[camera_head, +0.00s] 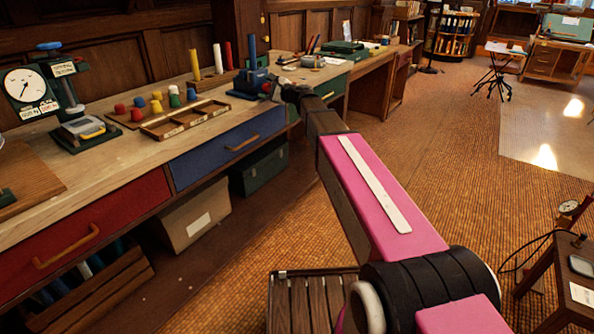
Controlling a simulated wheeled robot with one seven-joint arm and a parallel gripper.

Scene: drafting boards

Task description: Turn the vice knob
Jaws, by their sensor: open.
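The blue vice (249,82) stands on the workbench near its front edge, with an upright blue rod (252,50) rising at it. My pink and dark arm reaches away from the camera to the vice. My gripper (272,88) is at the vice's right side and looks small and dark. It is open. The vice knob cannot be made out and may be hidden by the gripper. I cannot tell whether the fingers are around the knob or touching it.
The wooden workbench (121,168) runs along the wall. Left of the vice are a wooden tray (185,118), coloured pegs and a dial press (27,84). Blue (229,147) and red (80,225) drawers sit below. A slatted stool (308,300) stands near me.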

